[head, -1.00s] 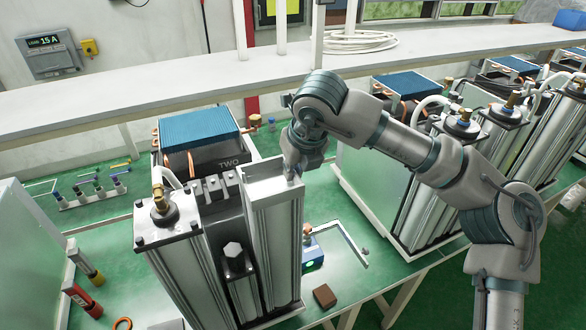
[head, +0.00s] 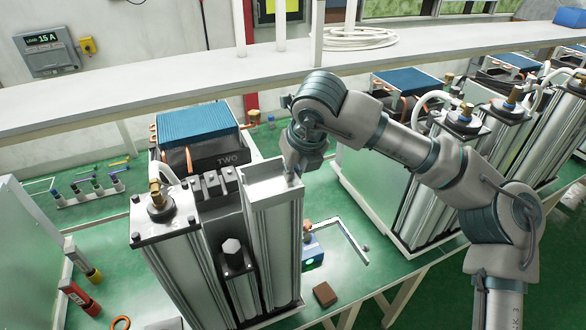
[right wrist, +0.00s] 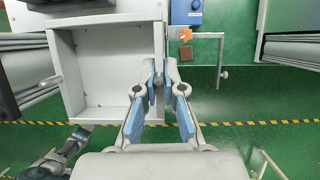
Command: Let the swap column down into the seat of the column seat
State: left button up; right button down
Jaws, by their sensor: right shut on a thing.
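The swap column, a tall silver ribbed column (head: 275,250) with an open white box-like top, stands upright at the right of the unit in the head view. From above, its white top (right wrist: 104,117) shows in the right wrist view. My right gripper (head: 291,172) is at its upper right edge.
A fixed column (head: 165,235) with a brass fitting stands close on the left. A blue-topped block marked TWO (head: 198,125) is behind. A blue box (head: 312,254), a brown block (head: 325,294) and a thin metal bracket (head: 350,240) lie on the green bench at the right.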

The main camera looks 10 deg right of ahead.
jog(key=shift+f+b, duration=0.9)
jog(key=shift+f, duration=0.2)
jog(key=c, duration=1.2)
grip_release()
jog(key=shift+s, duration=0.1)
jog(key=v, duration=1.2)
